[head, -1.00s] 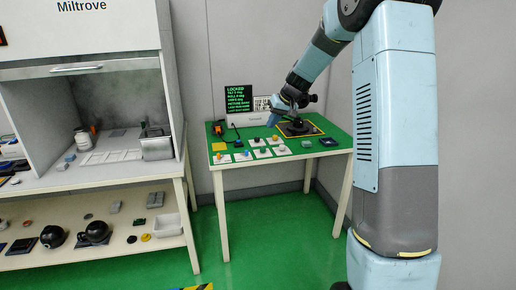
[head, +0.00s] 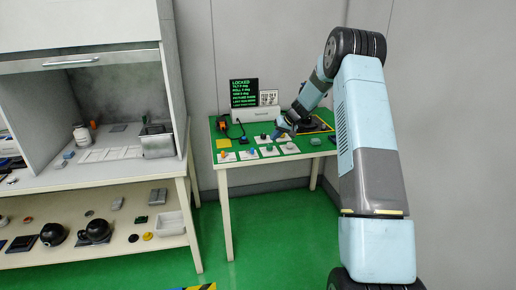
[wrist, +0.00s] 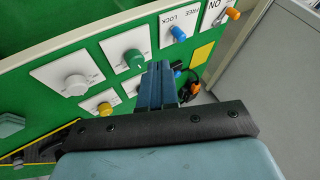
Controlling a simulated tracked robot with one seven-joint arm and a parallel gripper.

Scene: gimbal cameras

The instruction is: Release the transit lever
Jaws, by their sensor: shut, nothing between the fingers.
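A white plate marked FREE and LOCK carries a small blue lever (wrist: 178,33) at the upper middle of the wrist view. The lever leans toward the LOCK lettering, though its exact setting is hard to tell. In the head view, a blue-topped control (head: 252,152) sits on one of the front plates. My gripper (wrist: 158,80) is shut and empty, with its fingers apart from the lever and beside the green knob (wrist: 134,58). In the head view my gripper (head: 283,126) is low over the green table (head: 222,132). A dark screen (head: 244,92) reads LOCKED.
An orange lever (wrist: 232,14) on a plate marked ON stands near the table corner. A grey knob (wrist: 76,84) and a yellow knob (wrist: 105,108) are on neighbouring plates. A black device (head: 316,124) sits behind my gripper. A shelved workbench (head: 70,185) stands to the left.

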